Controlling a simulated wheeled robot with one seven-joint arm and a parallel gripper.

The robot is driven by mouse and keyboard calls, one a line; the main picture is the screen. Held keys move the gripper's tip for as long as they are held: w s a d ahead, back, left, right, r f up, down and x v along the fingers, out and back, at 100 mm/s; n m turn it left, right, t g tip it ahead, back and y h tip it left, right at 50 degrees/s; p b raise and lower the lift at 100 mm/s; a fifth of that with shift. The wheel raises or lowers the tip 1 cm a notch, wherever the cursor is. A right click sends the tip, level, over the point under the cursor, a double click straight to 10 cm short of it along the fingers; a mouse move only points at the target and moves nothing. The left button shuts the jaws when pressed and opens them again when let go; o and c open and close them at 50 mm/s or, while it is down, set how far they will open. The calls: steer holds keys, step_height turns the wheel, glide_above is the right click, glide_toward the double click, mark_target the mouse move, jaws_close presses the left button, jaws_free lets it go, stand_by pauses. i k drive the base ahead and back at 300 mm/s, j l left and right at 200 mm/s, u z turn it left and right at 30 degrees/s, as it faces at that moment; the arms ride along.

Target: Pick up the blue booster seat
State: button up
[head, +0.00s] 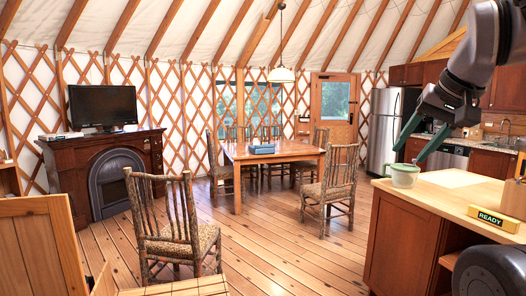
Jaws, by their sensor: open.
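A blue booster seat (262,149) sits on the wooden dining table (296,152) in the middle of the room, some distance off. It looks small at this range, and its details are hard to make out. My gripper (408,152) is at the right of the head view, pointing down and left, with dark green fingers. It is open, near the front edge of the kitchen counter and well apart from the booster seat.
A pale green cup (404,176) stands on the counter (465,194), close below my fingertips in the picture. A yellow READY sign (493,220) is at the counter's edge. Several wooden chairs surround the table; one chair (180,226) stands nearer. Open plank floor (285,240) lies between.

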mark_target(262, 149)
steer(key=i+u, duration=0.3)
steer(key=i, duration=4.1)
steer(key=i+j, duration=0.15)
steer(key=i, duration=2)
steer(key=i+z, duration=0.2)
steer(key=i, duration=0.25)
steer(key=i+j+z, duration=0.25)
steer(key=i, duration=0.25)
steer(key=i+j+z, duration=0.2)
steer(key=i, duration=0.25)
